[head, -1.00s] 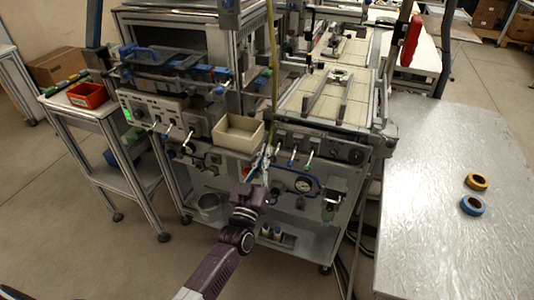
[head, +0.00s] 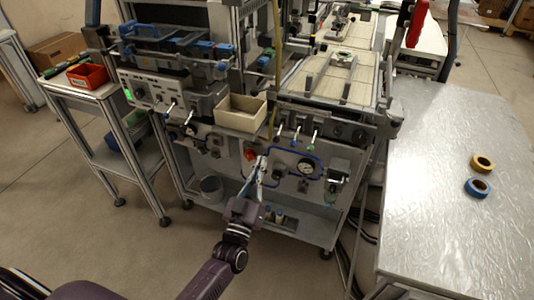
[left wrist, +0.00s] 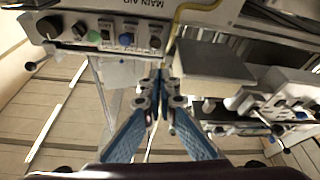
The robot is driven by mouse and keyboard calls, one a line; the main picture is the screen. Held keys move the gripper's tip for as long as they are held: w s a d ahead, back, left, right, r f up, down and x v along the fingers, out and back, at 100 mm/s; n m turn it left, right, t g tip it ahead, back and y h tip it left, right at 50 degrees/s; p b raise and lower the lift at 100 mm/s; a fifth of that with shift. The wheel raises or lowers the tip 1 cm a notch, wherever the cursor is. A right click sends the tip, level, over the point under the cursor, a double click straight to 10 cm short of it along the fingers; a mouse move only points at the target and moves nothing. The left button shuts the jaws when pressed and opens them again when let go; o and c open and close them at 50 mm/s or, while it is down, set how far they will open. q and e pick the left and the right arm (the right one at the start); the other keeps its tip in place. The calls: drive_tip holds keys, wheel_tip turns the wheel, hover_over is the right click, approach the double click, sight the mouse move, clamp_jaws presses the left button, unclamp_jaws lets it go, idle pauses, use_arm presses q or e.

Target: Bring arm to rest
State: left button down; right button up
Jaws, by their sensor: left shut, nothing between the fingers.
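My left gripper (head: 260,163) is in the middle of the head view, on a dark purple arm rising from the bottom. Its thin blue fingers are together and hold nothing. They appear in front of the machine's lower panel, below the cream bin (head: 242,112). In the left wrist view the blue gripper fingers (left wrist: 157,82) converge at their tips, with nothing between them. My right gripper is not in view. A yellow tape reel (head: 482,163) and a blue tape reel (head: 478,187) lie apart on the metal table (head: 430,230) at the right.
The machine (head: 190,100) with knobs, levers and a gauge (head: 306,167) stands ahead. A side cart (head: 120,150) with a red bin (head: 87,76) stands at the left. Open floor shows at the lower left.

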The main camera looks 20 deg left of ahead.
use_arm(q)
drive_tip(key=s+d+f+m+g+h, duration=0.1)
drive_tip(key=s+f+g, duration=0.2)
drive_tip(key=f, duration=0.8)
drive_tip(key=s+d+f+m+g+h, duration=0.1)
drive_tip(key=s+f+g, duration=0.2)
drive_tip(key=f, duration=0.8)
drive_tip(key=s+f+m+g, duration=0.1)
drive_tip(key=s+f+g, duration=0.2)
drive_tip(key=s+f, duration=0.4)
drive_tip(key=s+f+m+g, duration=0.1)
drive_tip(key=s+f+g, duration=0.1)
drive_tip(key=s+f, duration=0.5)
drive_tip(key=s+a+f+g, duration=0.1)
drive_tip(key=s+f+g, duration=0.2)
drive_tip(key=s+f, duration=0.3)
drive_tip(key=s+a+f+g, duration=0.2)
drive_tip(key=s+f, duration=0.4)
drive_tip(key=s, duration=0.9)
drive_tip(key=s+a+f+m+g+y, duration=0.1)
drive_tip(key=s+f+g, duration=0.3)
drive_tip(key=s, duration=0.6)
wheel_tip(320, 180, down, 2)
drive_tip(key=shift+s+a+f+g, duration=0.1)
drive_tip(key=shift+s+a+g, duration=0.1)
drive_tip(key=shift+s+g, duration=0.1)
drive_tip(key=shift+w, duration=0.1)
